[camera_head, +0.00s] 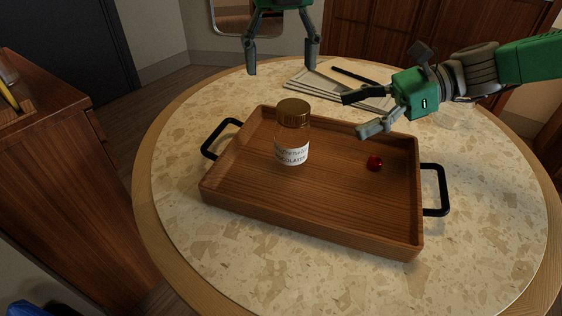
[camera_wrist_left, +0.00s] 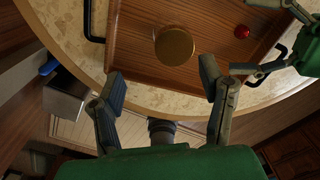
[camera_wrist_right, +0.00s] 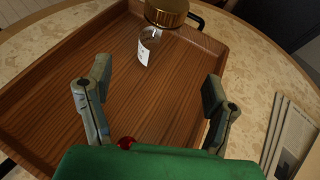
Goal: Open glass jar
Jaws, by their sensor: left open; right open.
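A glass jar (camera_head: 291,150) with a gold lid (camera_head: 293,112) and a white label stands upright in the wooden tray (camera_head: 305,223), left of its middle. The lid covers the jar's top. In the left wrist view the lid (camera_wrist_left: 174,46) shows from above, beyond the fingertips. In the right wrist view the jar (camera_wrist_right: 148,47) stands beyond the open fingers. My left gripper (camera_head: 282,70) is open and empty, above and behind the jar. My right gripper (camera_head: 356,115) is open and empty, right of the jar over the tray's back right part.
A small red ball-like object (camera_head: 374,163) lies in the tray at the right. Black handles (camera_head: 437,190) stick out at both tray ends. Papers (camera_head: 322,87) and a black pen (camera_head: 354,76) lie behind the tray. The front of the round table (camera_head: 330,277) is clear.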

